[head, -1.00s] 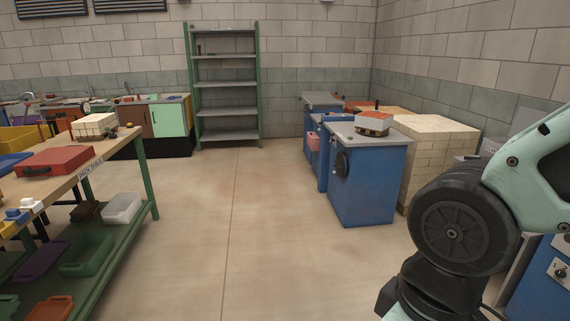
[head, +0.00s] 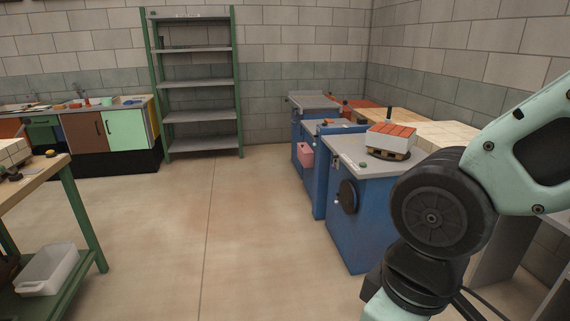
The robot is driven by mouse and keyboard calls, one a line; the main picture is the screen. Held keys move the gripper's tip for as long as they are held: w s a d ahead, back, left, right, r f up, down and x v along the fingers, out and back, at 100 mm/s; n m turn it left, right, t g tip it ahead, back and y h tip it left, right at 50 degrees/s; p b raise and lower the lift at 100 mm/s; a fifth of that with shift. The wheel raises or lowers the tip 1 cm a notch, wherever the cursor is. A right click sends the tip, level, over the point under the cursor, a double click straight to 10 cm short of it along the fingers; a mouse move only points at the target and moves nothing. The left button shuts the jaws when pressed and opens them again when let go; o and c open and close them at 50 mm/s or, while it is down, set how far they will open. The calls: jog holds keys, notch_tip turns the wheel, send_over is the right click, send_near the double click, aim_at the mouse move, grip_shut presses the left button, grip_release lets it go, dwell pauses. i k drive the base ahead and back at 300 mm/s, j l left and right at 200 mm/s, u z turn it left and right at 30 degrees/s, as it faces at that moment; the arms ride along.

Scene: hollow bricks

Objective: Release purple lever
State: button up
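I cannot make out a purple lever in the head view. Blue machine cabinets with grey tops stand to the right of centre. The nearest blue cabinet (head: 357,225) has a round black disc (head: 348,196) on its left side and a small green knob (head: 363,165) on top. A box with orange-red strips (head: 391,137) sits on a dark base on that cabinet. My arm fills the right side of the view, in front of part of the cabinet. My gripper is outside the frame.
Open floor (head: 190,240) lies ahead and in the middle. A wooden-topped workbench (head: 40,180) with a white bin (head: 47,270) stands at the left. A green-framed shelf (head: 200,118) and a low cabinet (head: 105,132) stand at the back. Pale blocks (head: 445,135) are stacked behind my arm.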

aim_at(333, 166)
jog(key=i+z, duration=0.15)
jog(key=i, duration=0.4)
jog(key=i+j+z, duration=0.15)
jog(key=i, duration=0.35)
jog(key=i+u, duration=0.3)
jog(key=i, duration=0.2)
jog(key=i+l+u, duration=0.15)
jog(key=i+u, duration=0.2)
jog(key=i, duration=0.15)
jog(key=i+l+u, duration=0.3)
jog(key=i, duration=0.15)
